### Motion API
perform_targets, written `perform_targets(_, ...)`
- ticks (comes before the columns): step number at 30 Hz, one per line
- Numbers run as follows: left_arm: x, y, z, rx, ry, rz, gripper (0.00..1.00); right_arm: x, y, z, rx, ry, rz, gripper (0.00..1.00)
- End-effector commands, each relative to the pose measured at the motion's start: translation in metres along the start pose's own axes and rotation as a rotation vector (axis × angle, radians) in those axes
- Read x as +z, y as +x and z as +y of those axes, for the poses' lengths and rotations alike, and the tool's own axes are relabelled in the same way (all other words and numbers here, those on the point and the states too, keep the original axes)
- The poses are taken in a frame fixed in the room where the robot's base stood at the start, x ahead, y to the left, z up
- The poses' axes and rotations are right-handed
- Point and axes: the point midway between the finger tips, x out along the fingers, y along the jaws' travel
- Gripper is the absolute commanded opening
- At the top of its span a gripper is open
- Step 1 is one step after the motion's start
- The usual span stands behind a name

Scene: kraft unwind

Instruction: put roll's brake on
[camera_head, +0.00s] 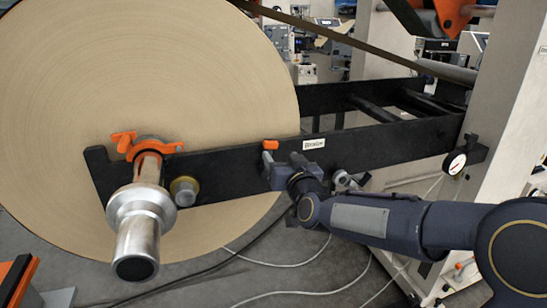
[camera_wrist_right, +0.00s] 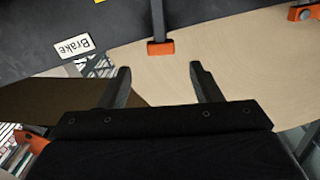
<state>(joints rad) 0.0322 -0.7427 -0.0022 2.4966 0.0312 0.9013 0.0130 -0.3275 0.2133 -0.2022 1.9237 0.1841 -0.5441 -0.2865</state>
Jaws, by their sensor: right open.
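The brake lever (camera_head: 270,145) has an orange end and stands at the black frame arm, left of a white "Brake" label (camera_head: 314,143). In the right wrist view the lever (camera_wrist_right: 160,47) is a dark bar with an orange tip, with the label (camera_wrist_right: 74,46) to its left. My right gripper (camera_head: 274,170) is just below the lever in the head view. In the wrist view my right gripper (camera_wrist_right: 160,82) is open and empty, with the orange tip ahead of the gap between its fingers, apart from them. The kraft roll (camera_head: 150,70) fills the left. My left gripper is out of view.
A metal shaft (camera_head: 137,235) with an orange latch (camera_head: 140,144) sticks out from the roll's centre. The black frame arm (camera_head: 400,142) runs right to a pressure gauge (camera_head: 456,163). Cables (camera_head: 290,264) lie on the floor below.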

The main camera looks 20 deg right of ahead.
Motion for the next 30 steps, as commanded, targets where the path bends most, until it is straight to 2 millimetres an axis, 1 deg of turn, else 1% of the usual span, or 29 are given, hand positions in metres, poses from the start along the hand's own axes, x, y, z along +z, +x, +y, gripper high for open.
perform_targets(5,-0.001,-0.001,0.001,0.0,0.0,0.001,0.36,-0.002,0.024,0.0,0.005,-0.005,0.012,0.58)
perform_targets(9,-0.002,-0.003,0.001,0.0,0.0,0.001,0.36,-0.002,0.047,0.0,0.004,-0.004,0.009,0.58)
perform_targets(12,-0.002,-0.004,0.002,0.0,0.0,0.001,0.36,-0.002,0.061,0.0,0.004,-0.004,0.01,0.58)
perform_targets(15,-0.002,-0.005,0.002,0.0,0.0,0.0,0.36,-0.002,0.071,0.0,0.004,-0.003,0.009,0.58)
perform_targets(19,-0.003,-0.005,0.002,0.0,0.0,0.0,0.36,-0.002,0.077,0.0,0.003,-0.003,0.009,0.58)
perform_targets(26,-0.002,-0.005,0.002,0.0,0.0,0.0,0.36,-0.002,0.077,0.0,0.003,-0.002,0.009,0.58)
perform_targets(30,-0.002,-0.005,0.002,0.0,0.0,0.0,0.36,-0.002,0.077,0.0,0.003,-0.002,0.009,0.41)
